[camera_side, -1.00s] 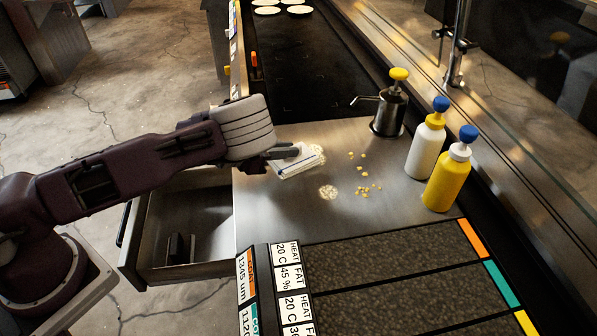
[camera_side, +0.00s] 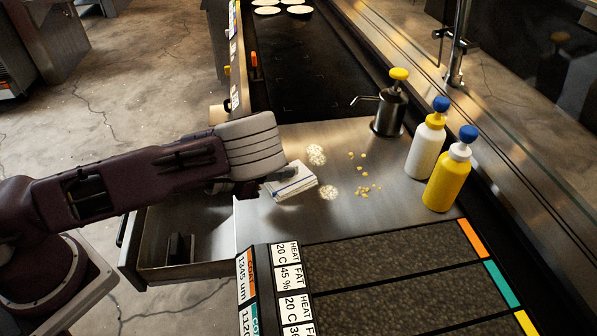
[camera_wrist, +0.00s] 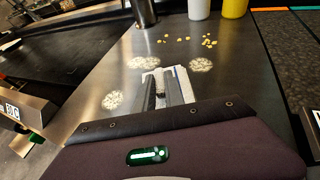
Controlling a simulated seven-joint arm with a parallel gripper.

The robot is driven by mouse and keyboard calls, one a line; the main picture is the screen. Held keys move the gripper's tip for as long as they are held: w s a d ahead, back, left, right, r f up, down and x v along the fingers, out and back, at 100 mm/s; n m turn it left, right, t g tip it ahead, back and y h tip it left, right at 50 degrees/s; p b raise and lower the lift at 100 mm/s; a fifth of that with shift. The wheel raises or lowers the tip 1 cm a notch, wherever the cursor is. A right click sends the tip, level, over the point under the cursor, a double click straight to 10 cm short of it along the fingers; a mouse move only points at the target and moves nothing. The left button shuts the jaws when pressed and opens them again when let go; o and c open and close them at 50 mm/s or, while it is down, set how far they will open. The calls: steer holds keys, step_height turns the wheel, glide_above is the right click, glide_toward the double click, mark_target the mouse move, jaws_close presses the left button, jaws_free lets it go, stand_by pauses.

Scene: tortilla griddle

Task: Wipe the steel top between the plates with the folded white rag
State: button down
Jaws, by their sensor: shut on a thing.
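The folded white rag (camera_side: 293,182) has a blue stripe and lies against the steel top (camera_side: 330,222) near its left edge. My gripper (camera_side: 276,185) is shut on the rag's near end. In the wrist view the rag (camera_wrist: 181,83) shows around and between my fingers (camera_wrist: 161,92). Pale floury patches (camera_side: 316,154) and (camera_side: 328,193) lie just beyond the rag. The wrist view shows three such patches, one to the left (camera_wrist: 113,100), one ahead (camera_wrist: 143,63) and one to the right (camera_wrist: 201,65). Several yellow crumbs (camera_side: 363,190) lie farther right.
A steel pump pot with a yellow knob (camera_side: 390,110), a white bottle (camera_side: 425,145) and a yellow bottle (camera_side: 448,180) stand along the right side. The dark plate (camera_side: 300,75) lies behind, another plate (camera_side: 400,275) in front. An open drawer (camera_side: 205,225) sits below my arm.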

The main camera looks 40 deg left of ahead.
mark_target(279, 189)
steer(key=shift+s+d, duration=0.25)
steer(key=shift+s, duration=0.3)
steer(key=shift+s+d+r, duration=0.1)
steer(key=shift+s+d, duration=0.35)
steer(key=shift+s, duration=0.35)
steer(key=shift+w+a, duration=1.8)
steer(key=shift+a, duration=0.1)
steer(key=shift+w+a, duration=1.7)
steer(key=shift+w, duration=0.05)
